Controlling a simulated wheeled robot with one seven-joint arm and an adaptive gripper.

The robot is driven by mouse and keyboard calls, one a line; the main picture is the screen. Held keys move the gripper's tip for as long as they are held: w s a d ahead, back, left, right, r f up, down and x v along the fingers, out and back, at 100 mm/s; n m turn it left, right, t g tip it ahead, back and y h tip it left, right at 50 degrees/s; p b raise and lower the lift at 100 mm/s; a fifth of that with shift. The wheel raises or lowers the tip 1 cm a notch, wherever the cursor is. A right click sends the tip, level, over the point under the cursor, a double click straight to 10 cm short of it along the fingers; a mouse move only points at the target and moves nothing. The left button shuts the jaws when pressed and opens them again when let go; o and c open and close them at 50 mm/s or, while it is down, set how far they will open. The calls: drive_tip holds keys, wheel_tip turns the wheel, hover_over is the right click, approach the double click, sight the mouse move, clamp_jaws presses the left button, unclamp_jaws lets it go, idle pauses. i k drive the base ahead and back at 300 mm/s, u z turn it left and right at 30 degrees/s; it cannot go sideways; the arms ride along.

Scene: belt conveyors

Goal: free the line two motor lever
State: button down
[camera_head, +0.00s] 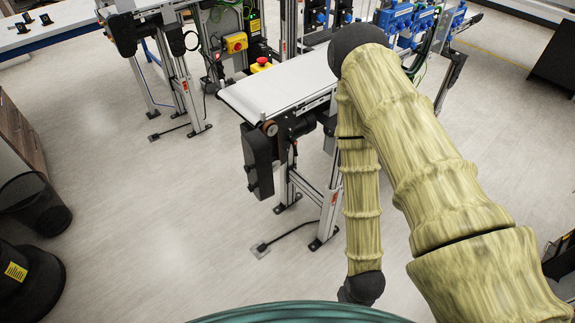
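The nearest belt conveyor (275,88) stands in the middle of the head view, with a white belt on a metal frame. A black drive housing (257,158) hangs at its near end. Dark motor parts (300,125) sit beside it, under the belt. I cannot make out a motor lever, and no marking tells me which conveyor is line two. A yellow box with a red rotary switch (235,43) is on a post behind the conveyor. My yellow arm crosses the right half and hides part of the conveyor. My gripper is not in view.
A red stop button on a yellow base (261,64) stands behind the belt. Another conveyor (70,17) is at the upper left. Blue devices with cables (405,20) are at the upper right. A black bin (35,203) stands at left. The floor at left centre is clear.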

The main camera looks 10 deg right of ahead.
sight(293, 141)
drive_tip(key=z, duration=0.05)
drive_tip(key=i, duration=1)
drive_tip(key=z, duration=1.1)
drive_tip(key=k, duration=1.05)
drive_tip(key=u, duration=0.8)
